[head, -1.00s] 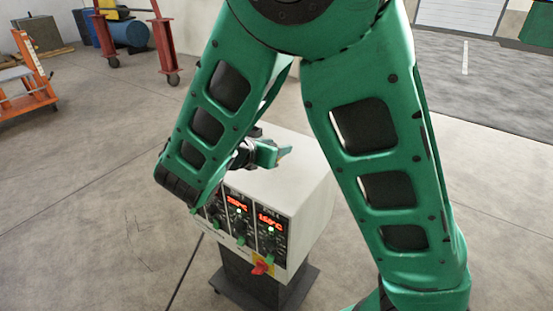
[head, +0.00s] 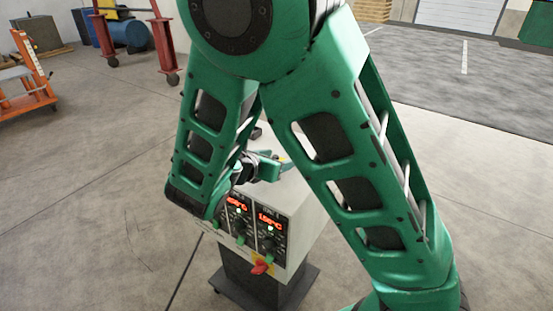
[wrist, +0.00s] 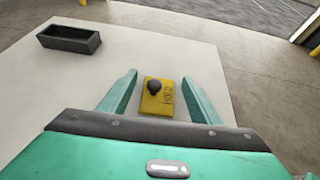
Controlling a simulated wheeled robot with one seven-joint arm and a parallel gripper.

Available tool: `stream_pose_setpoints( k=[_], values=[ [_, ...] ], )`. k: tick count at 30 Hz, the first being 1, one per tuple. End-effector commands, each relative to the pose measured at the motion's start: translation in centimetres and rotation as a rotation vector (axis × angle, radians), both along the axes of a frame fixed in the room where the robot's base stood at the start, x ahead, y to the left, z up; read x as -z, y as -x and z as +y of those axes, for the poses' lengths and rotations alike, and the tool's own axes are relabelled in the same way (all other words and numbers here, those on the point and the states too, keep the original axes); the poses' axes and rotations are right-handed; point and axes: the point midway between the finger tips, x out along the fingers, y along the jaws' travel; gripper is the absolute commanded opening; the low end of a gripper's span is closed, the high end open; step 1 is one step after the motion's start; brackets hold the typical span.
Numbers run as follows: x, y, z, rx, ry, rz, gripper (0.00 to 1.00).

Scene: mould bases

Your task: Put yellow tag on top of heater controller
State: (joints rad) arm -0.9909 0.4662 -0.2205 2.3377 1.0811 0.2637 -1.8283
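The heater controller (head: 272,249) is a white box with red displays and knobs on its front, standing on a dark wheeled base. Its pale top (wrist: 215,60) fills much of the wrist view. The yellow tag (wrist: 150,104), a small plate with a black knob and dark lettering, shows over that top; whether it touches the top is hard to tell. My gripper (wrist: 158,80) is open, with one finger on each side of the tag and gaps between. In the head view my gripper (head: 270,167) is low over the box top, partly hidden by my arm.
A dark open tray (wrist: 69,40) sits on the controller top, left of the tag. A red-yellow switch (head: 260,266) sticks out of the controller front. An orange cart (head: 32,68) and blue barrels (head: 130,34) stand far left.

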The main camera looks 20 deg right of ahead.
Motion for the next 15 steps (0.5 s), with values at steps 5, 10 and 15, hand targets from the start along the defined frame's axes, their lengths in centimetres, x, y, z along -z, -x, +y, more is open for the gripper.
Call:
stream_pose_setpoints(
  k=[5,10,15],
  values=[
    [0.0,0.0,0.0,0.000,0.000,0.000,0.57],
    [-0.4,0.3,0.6,-0.003,-0.001,-0.001,0.57],
    [-1.6,1.9,2.6,-0.005,-0.003,-0.001,0.57]
  ],
)
